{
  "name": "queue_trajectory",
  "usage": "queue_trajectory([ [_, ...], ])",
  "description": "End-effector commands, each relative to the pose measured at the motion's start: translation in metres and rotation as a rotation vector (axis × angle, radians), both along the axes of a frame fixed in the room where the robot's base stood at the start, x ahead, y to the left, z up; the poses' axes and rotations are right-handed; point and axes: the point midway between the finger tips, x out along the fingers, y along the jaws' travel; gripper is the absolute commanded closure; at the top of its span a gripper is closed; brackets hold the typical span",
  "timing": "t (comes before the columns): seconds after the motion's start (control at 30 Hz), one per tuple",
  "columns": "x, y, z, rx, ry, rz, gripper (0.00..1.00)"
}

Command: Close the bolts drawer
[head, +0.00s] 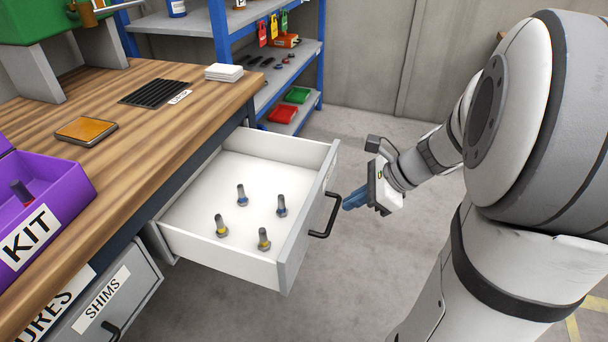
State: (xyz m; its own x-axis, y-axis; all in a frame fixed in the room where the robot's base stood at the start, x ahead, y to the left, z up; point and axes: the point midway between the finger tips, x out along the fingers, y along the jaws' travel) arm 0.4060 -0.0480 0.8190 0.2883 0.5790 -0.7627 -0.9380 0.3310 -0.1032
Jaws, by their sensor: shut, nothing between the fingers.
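The bolts drawer (228,261) is pulled well out from under the wooden workbench. It is white inside with a grey front and a black bar handle (326,217). Several bolts stand head down on its floor, such as a yellow-banded bolt (263,239) and a blue-banded bolt (241,195). My gripper (349,204) is just to the right of the handle, in front of the drawer front. Its blue fingers are shut and empty, pointing toward the handle. I cannot tell whether the fingertips touch it.
The workbench (190,95) carries a purple KIT bin (62,207), an orange pad (86,131) and white cards (223,72). A SHIMS drawer (136,275) is below at left. Blue shelving (322,50) stands behind. The floor (350,270) before the drawer is clear.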

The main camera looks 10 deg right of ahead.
Motion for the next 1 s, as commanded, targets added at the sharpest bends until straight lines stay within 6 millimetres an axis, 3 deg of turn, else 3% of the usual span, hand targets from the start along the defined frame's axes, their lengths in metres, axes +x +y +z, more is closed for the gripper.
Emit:
queue_trajectory([
  [0.03,0.005,-0.007,-0.02,0.041,0.021,-0.062,1.0],
  [0.27,0.017,-0.017,-0.032,0.126,0.058,-0.185,1.0],
  [0.73,0.042,0.029,-0.086,0.125,0.06,-0.181,1.0],
  [1.0,0.051,0.043,-0.099,0.125,0.057,-0.185,1.0],
])
